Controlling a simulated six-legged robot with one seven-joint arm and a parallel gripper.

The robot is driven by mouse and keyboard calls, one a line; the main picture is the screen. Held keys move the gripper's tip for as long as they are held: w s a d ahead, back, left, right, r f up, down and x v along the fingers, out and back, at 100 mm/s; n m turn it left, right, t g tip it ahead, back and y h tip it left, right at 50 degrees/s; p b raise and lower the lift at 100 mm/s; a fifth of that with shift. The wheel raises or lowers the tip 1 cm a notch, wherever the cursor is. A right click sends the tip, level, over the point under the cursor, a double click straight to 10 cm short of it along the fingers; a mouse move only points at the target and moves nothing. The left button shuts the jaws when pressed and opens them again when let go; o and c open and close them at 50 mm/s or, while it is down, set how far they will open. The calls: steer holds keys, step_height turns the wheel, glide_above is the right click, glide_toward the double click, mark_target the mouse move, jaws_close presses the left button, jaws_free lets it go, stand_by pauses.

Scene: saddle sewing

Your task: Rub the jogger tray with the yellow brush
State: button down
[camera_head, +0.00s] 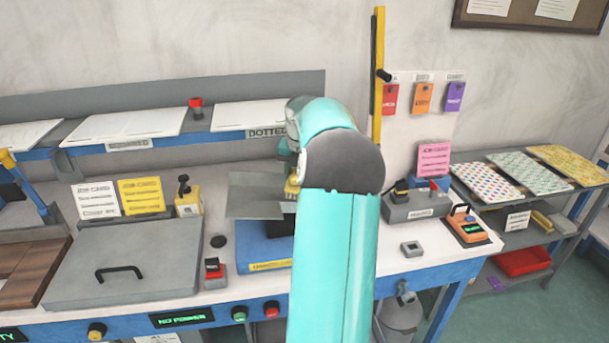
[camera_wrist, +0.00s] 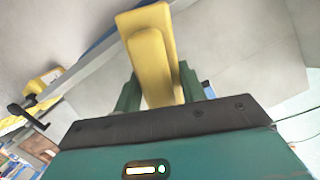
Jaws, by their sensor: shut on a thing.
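The yellow brush (camera_wrist: 150,52) is in my gripper (camera_wrist: 158,92), between two dark green fingers in the wrist view. Its bristles cannot be made out. In the head view a small yellow part of the brush (camera_head: 292,188) shows left of my teal arm; the arm hides most of the gripper. What looks like the jogger tray (camera_head: 255,208) has grey metal plates on a blue base with a yellow label, at the middle of the bench. My gripper is over or beside its right part. My arm hides that side, so I cannot tell whether the brush touches it.
A grey lidded box (camera_head: 130,262) stands to the left, with a small red-buttoned switch (camera_head: 213,273) between it and the tray. A grey switch box (camera_head: 418,205) and an orange meter (camera_head: 465,228) lie right.

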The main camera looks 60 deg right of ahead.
steer(key=shift+w+a+r, duration=0.3)
steer(key=shift+w+a, duration=0.5)
steer(key=shift+w, duration=0.2)
steer(key=shift+w+a+r, duration=0.25)
steer(key=shift+w+a, duration=0.55)
steer(key=shift+w, duration=0.25)
steer(key=shift+w+a+r, duration=0.3)
steer(key=shift+w+a, duration=0.5)
steer(key=shift+w, duration=0.2)
step_height(320, 180, up, 6)
steer(key=d, duration=0.1)
steer(key=shift+d, duration=0.3)
steer(key=r, duration=0.2)
steer(key=shift+w+d+r, duration=0.1)
steer(key=shift+d+r, duration=0.3)
steer(key=shift+a, duration=0.1)
